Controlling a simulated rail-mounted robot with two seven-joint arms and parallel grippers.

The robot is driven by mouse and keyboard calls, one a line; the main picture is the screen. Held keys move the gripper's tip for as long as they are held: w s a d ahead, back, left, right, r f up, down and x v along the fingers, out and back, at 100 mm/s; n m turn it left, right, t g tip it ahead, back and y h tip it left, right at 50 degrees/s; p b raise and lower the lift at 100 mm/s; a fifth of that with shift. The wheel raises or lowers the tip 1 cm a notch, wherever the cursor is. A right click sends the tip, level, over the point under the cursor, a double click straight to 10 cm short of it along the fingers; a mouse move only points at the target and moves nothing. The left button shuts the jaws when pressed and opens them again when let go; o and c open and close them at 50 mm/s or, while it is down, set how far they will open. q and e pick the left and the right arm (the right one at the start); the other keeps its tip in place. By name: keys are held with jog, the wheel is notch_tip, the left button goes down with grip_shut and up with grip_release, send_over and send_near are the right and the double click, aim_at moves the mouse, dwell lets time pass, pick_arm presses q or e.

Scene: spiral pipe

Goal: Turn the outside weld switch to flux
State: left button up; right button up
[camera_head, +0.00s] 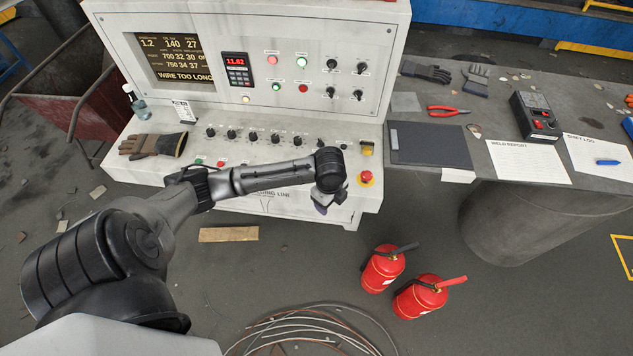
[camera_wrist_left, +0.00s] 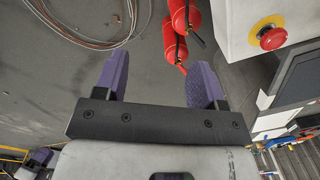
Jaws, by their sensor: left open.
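The grey-white welding console (camera_head: 140,97) stands at the back in the head view. A row of black knobs (camera_head: 253,138) lines its desk, and several more (camera_head: 331,64) sit on the upper right panel. Their labels are too small to read, so I cannot tell which is the outside weld switch. My left gripper (camera_head: 326,203) hangs in front of the console's front edge, apart from every knob. Its purple fingers are spread and empty in the left wrist view (camera_wrist_left: 158,78). A purple part at that view's lower left looks like my right gripper (camera_wrist_left: 40,158), too small to read.
A red emergency stop (camera_head: 365,178) is at the desk's right corner; it also shows in the wrist view (camera_wrist_left: 271,38). Two fire extinguishers (camera_head: 382,270) and a cable coil (camera_head: 300,335) are on the floor. A glove (camera_head: 153,146) lies on the desk. A workbench (camera_head: 590,85) stands at right.

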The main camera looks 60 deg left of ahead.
pick_arm(q)
jog(key=w+a+r+m+b, duration=0.1)
jog(key=w+a+b, duration=0.25)
jog(key=a, duration=0.55)
jog(key=w+a+r+m+b, duration=0.1)
jog(key=w+a+r+b, duration=0.1)
jog(key=a+b, duration=0.5)
jog(key=shift+g, duration=0.3)
jog(key=f, duration=0.3)
jog(key=a+f, duration=0.1)
jog(key=f, duration=0.7)
jog(key=shift+w+a+f, duration=0.1)
jog(key=shift+w+a, duration=0.1)
jog(key=shift+a, duration=0.05)
jog(key=shift+f, duration=0.95)
pick_arm(e)
notch_tip(320, 180, down, 13)
jog(key=shift+s+d, duration=0.2)
jog(key=shift+d, duration=0.1)
pick_arm(q)
jog(key=shift+c, duration=0.4)
